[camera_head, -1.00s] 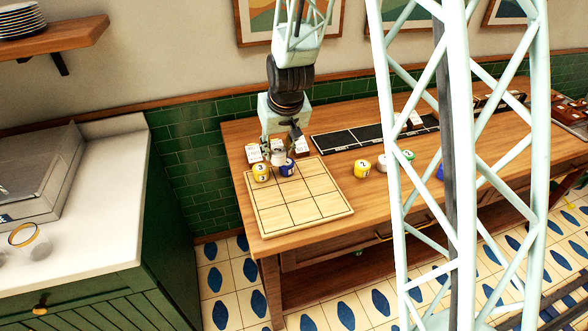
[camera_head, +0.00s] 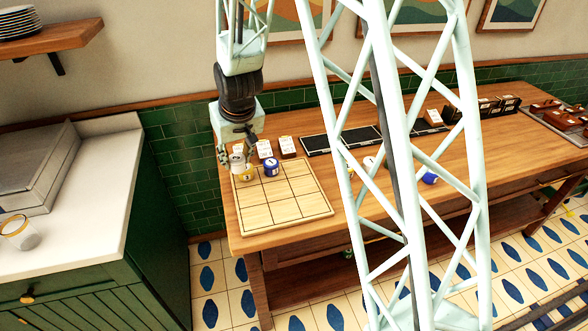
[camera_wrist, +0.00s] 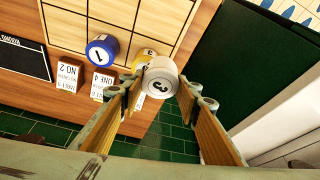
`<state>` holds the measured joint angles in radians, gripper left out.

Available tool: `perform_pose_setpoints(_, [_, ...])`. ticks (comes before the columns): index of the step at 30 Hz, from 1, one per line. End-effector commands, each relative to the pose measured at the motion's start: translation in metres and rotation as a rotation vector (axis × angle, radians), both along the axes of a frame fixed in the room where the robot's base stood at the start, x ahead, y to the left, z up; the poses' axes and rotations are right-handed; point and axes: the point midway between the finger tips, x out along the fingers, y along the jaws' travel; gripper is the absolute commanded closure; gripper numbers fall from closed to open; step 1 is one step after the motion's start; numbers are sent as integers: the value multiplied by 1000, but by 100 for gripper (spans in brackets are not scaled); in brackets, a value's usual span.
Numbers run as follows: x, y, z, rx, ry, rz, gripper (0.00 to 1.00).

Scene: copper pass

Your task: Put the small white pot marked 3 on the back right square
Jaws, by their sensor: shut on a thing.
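The white pot marked 3 (camera_wrist: 162,84) is between my gripper's fingertips (camera_wrist: 160,78) in the wrist view, its numbered lid facing the camera. In the head view, my gripper (camera_head: 238,150) and the small white pot (camera_head: 237,162) are at the board's back left corner, close to a yellow pot (camera_head: 246,174). I cannot tell whether the two pots touch. The gridded wooden board (camera_head: 290,208) lies on the table. A blue pot (camera_head: 271,167) marked 1 stands in its back middle square. The back right square (camera_head: 296,166) looks empty.
White cards on wooden stands (camera_head: 287,147) stand behind the board, also in the wrist view (camera_wrist: 68,73). A black panel strip (camera_head: 340,140) lies right of them. My lattice column hides part of the table at right. The board's middle and front squares are clear.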

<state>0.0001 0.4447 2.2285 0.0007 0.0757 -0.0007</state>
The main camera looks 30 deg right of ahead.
Motion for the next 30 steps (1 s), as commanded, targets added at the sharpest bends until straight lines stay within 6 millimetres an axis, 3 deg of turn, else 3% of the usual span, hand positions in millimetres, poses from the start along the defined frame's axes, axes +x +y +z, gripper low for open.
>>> perform_pose_setpoints(10, [-4,-3,-1,4,0,-11,82])
perform_pose_setpoints(16, [-20,-17,-5,17,1,-63,82])
perform_pose_setpoints(23, [-58,-50,-12,31,2,-179,82])
perform_pose_setpoints(30, [-109,-91,-17,22,1,-319,82])
